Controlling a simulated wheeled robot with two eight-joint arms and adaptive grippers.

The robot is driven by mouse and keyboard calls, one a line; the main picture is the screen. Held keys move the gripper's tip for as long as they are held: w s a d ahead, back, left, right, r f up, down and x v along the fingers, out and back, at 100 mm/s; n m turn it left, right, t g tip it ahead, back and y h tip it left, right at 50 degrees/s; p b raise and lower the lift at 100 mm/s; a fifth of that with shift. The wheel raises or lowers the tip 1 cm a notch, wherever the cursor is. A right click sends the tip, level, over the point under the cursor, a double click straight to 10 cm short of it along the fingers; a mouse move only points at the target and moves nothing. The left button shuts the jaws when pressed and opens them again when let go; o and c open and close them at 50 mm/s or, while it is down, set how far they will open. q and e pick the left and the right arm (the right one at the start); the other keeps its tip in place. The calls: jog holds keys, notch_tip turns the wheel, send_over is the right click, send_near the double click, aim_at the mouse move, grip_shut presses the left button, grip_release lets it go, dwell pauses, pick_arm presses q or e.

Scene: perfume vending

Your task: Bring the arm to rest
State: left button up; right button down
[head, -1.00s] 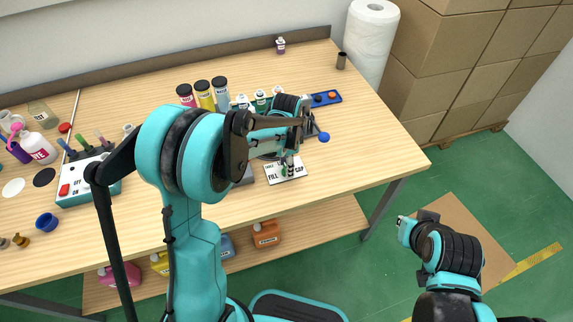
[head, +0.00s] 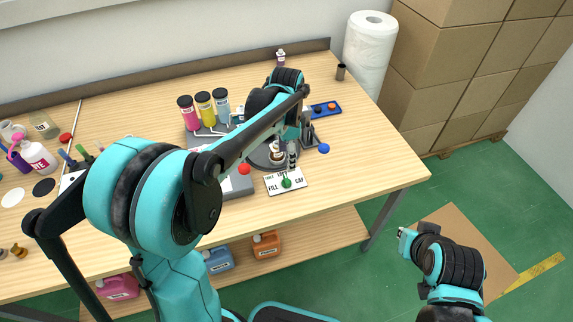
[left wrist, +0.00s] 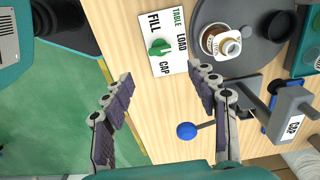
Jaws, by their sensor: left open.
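My left arm reaches over the wooden table (head: 370,150) from the left. My left gripper (head: 292,150) hangs above the table near the selector card (head: 295,187) with a green knob. In the left wrist view, its two dark padded fingers (left wrist: 160,88) are spread apart with nothing between them. The card (left wrist: 180,63) and the table edge lie beyond them. A small bottle with an amber ring (left wrist: 220,41) stands on a grey round turntable (left wrist: 246,62), to the right of the fingers. My right arm is folded at the lower right of the head view; its gripper cannot be made out.
A press with a blue ball handle (head: 323,148) stands close to my left gripper. Pink, yellow and grey-blue bottles (head: 205,106) stand behind my forearm. The table's right front is clear.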

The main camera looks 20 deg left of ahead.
pick_arm(q)
jog(key=shift+r, duration=0.6)
jog(key=s+a+r+n+t, duration=0.1)
jog(key=s+a+n+t, duration=0.1)
jog(key=s+n+t, duration=0.5)
jog(key=s+n, duration=0.4)
jog(key=s, duration=0.6)
jog(key=shift+s+r, duration=0.2)
jog(key=shift+s, duration=0.2)
